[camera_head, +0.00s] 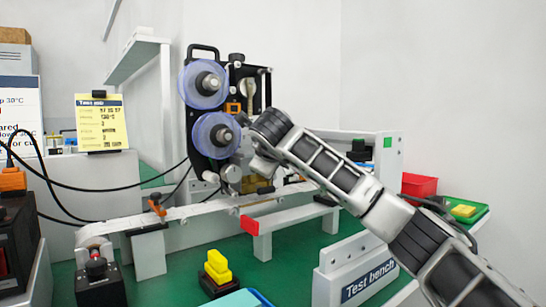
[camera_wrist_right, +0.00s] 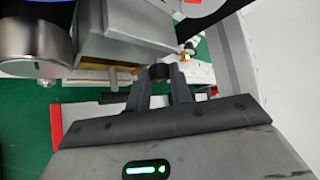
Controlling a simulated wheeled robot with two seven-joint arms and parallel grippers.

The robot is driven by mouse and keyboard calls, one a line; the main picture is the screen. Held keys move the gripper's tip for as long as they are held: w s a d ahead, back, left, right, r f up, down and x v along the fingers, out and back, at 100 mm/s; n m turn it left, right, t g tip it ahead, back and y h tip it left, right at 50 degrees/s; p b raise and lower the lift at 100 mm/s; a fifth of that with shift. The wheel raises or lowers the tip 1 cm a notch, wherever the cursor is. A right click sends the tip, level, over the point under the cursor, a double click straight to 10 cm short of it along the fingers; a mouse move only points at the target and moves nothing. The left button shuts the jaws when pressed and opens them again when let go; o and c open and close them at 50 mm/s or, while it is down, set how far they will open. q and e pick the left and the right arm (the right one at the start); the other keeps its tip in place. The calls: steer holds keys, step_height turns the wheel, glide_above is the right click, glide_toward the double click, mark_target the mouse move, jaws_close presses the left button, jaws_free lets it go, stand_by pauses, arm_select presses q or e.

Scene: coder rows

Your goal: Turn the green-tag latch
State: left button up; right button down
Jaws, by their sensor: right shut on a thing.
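A small green tag (camera_head: 387,142) shows on the white end panel right of the coder machine in the head view. A dark knob (camera_head: 358,151) stands just left of it; I cannot tell whether it is the latch. My right arm reaches in from the right to the machine, and its wrist hides part of the machine front. In the wrist view my right gripper (camera_wrist_right: 160,76) is shut on a small dark knob-like piece (camera_wrist_right: 159,70), beneath the machine's grey metal block (camera_wrist_right: 125,45). I cannot tell whether this piece is the green-tag latch. My left gripper is not in view.
Two blue-purple reels (camera_head: 204,84) are on the coder's black plate. A white rail (camera_head: 190,210) with an orange clamp (camera_head: 157,205) runs left. A yellow button (camera_head: 217,266), a white Test bench sign (camera_head: 355,275) and a red bin (camera_head: 419,185) are nearby. Green bench top shows in front.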

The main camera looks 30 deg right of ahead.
steer(key=shift+d+r+m+y+p, duration=0.1)
steer(key=shift+r+m+y+p, duration=0.3)
steer(key=shift+y+p, duration=0.3)
steer(key=shift+d+m+g+y+p, duration=0.1)
steer(key=shift+m+g+y+p, duration=0.25)
steer(key=shift+p, duration=0.3)
steer(key=shift+m+y+p, duration=0.25)
steer(key=shift+y+p, duration=0.4)
steer(key=shift+p, duration=0.05)
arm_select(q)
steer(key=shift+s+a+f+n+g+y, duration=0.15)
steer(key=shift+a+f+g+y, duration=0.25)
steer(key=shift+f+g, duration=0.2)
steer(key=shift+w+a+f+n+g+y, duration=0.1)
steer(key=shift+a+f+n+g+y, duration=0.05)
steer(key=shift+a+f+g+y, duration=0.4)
arm_select(e)
steer(key=shift+f, duration=0.1)
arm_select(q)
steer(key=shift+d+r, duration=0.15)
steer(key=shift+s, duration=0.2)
arm_select(e)
steer(key=c, duration=1.3)
jaws_free()
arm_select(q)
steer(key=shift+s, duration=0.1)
arm_select(e)
steer(key=shift+o, duration=0.2)
